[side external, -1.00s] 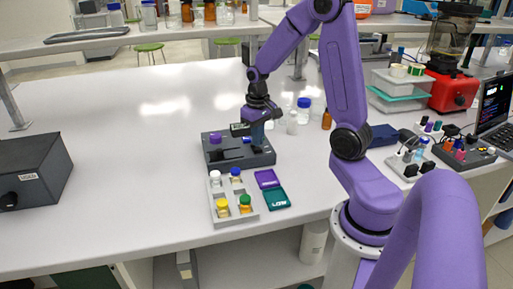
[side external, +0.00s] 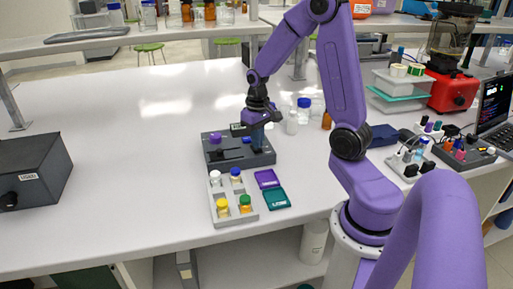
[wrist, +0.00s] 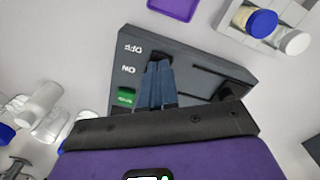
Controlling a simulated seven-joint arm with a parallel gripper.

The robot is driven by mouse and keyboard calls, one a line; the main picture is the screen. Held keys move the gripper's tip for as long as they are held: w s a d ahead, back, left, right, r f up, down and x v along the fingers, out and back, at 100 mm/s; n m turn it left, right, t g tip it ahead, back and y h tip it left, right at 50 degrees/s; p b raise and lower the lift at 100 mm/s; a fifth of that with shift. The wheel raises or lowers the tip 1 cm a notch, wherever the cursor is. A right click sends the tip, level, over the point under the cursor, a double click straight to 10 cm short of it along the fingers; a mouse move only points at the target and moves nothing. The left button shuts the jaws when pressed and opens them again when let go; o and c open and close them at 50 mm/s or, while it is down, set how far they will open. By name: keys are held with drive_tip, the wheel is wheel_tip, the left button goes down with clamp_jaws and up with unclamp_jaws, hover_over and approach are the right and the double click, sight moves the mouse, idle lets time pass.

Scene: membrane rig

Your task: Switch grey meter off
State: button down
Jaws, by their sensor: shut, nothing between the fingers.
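The grey meter (side external: 216,161) is a dark grey box on the bench. In the wrist view the meter (wrist: 128,70) shows labels reading OFF and ON beside a dark switch slot (wrist: 157,57). A small green display (wrist: 125,97) is near the ON label. My gripper (side external: 257,149) points down at the meter's right part. In the wrist view my gripper (wrist: 159,64) is shut and empty, its fingertips over the slot near the OFF and ON labels. The fingers hide much of the slot, so the switch position and any contact cannot be told.
A purple knob (side external: 215,138) is on the meter's left. Bottles (side external: 304,103) stand behind.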

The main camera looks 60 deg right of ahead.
drive_tip(key=shift+f, duration=0.5)
drive_tip(key=shift+r, duration=3.5)
drive_tip(key=s+a+r+n, duration=0.1)
drive_tip(key=s+a+n, duration=0.45)
drive_tip(key=a, duration=0.35)
drive_tip(key=s+a+n, duration=0.5)
drive_tip(key=s+a, duration=0.1)
drive_tip(key=a, duration=0.3)
drive_tip(key=s+a+n, duration=0.3)
drive_tip(key=s+n, duration=0.2)
drive_tip(key=s, duration=0.4)
drive_tip(key=shift+r, duration=0.1)
